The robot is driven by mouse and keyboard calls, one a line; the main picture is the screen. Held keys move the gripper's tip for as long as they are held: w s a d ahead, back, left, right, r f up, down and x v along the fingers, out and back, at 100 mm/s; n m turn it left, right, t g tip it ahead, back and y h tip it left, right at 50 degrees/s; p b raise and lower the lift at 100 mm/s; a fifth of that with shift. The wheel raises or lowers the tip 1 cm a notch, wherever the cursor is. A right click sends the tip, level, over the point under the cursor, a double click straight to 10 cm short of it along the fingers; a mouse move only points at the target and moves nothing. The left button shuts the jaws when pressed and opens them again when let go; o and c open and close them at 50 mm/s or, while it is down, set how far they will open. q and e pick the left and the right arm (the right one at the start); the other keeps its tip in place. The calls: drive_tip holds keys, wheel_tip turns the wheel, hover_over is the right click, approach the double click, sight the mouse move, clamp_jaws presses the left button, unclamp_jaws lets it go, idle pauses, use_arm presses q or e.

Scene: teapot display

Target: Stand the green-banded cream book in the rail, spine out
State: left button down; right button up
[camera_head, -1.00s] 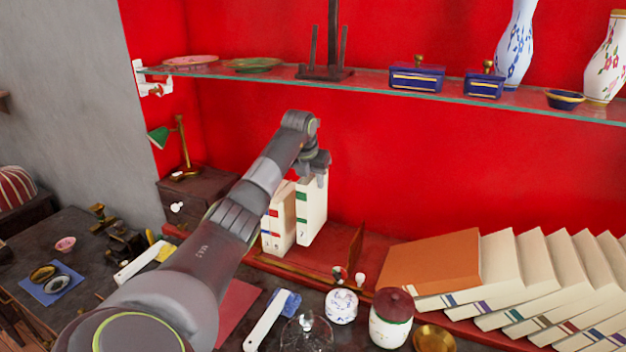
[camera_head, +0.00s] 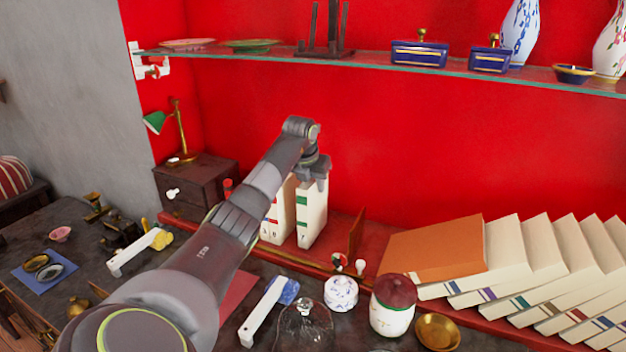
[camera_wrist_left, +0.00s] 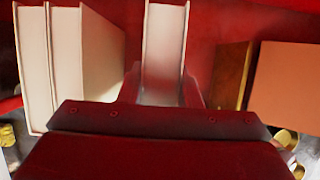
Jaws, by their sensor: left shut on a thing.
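The green-banded cream book (camera_head: 313,212) stands nearly upright in the red rail (camera_head: 333,248), its banded spine facing the front. My left gripper (camera_head: 314,175) is shut on its upper part from above. In the left wrist view the book (camera_wrist_left: 164,45) is between the two fingers (camera_wrist_left: 160,95), with its pale page edges upward. Its foot appears to be at the rail floor, but I cannot tell whether it bears there. My right gripper is in neither view.
Other cream books (camera_head: 278,215) stand just left of the held book; a gap shows between them from above. A brown end board (camera_head: 357,234) stands to the right with free rail before it. An orange book (camera_head: 435,250) and several leaning cream books lie farther right. A glass shelf (camera_head: 360,62) runs above.

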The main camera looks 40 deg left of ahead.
use_arm(q)
drive_tip(key=shift+f, duration=0.9)
drive_tip(key=c, duration=1)
unclamp_jaws()
drive_tip(key=shift+o, duration=0.2)
drive_tip(key=shift+f, duration=0.15)
drive_tip(key=b+v, duration=0.3)
drive_tip(key=v, duration=1.4)
drive_tip(key=shift+r, duration=0.4)
